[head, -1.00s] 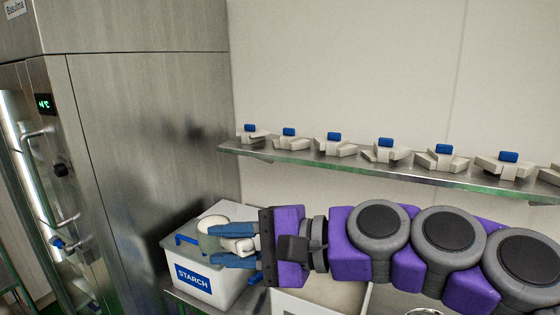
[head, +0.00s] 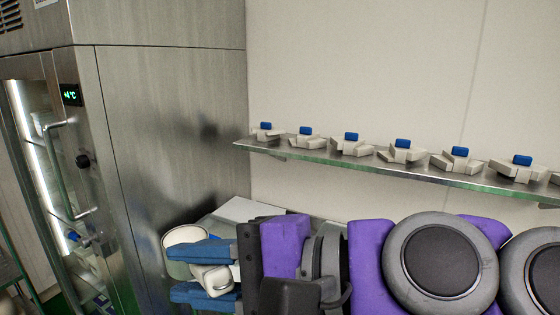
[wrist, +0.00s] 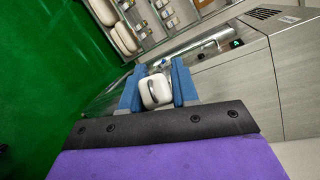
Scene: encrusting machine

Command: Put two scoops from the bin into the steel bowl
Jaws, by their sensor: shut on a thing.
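My gripper (head: 190,272) has blue fingers and is shut on the pale handle of a scoop (head: 183,242). The scoop's round, off-white cup shows just beyond the fingertips at the lower left of the head view; I cannot see whether it holds anything. In the wrist view my gripper (wrist: 157,84) has the white handle end (wrist: 155,92) between its fingers. A pale flat top, perhaps of the bin (head: 245,209), shows behind the gripper, mostly hidden by my arm. The steel bowl is not visible.
A tall steel cabinet (head: 170,130) with a lit display stands left of the gripper. A glass-edged shelf (head: 400,172) with several pale blocks with blue tops (head: 403,150) runs along the wall above my arm. Green floor (wrist: 40,70) shows in the wrist view.

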